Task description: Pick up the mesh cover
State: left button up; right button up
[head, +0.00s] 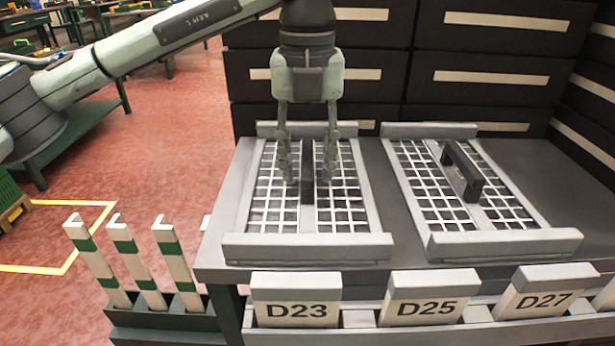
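Two mesh covers lie on the grey table. The left mesh cover (264,201) has a pale wire grid, grey bars at its near and far ends, and a dark upright handle (307,190) along its middle. The right mesh cover (430,190) looks the same, and its dark handle (463,172) is in plain view. My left gripper (310,178) points down over the left cover. Its fingers are open, one on each side of the handle, with gaps showing between them and it. The far part of this handle is partly hidden. My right gripper is not in view.
Dark drawers with pale label strips (503,79) stand close behind the table (222,240). Label blocks marked D23 (297,309), D25 and D27 line the front. White and green posts (136,260) stand at the left front. Red floor lies open at the left.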

pick_arm(q)
grip_shut()
jog(key=shift+r, duration=0.15)
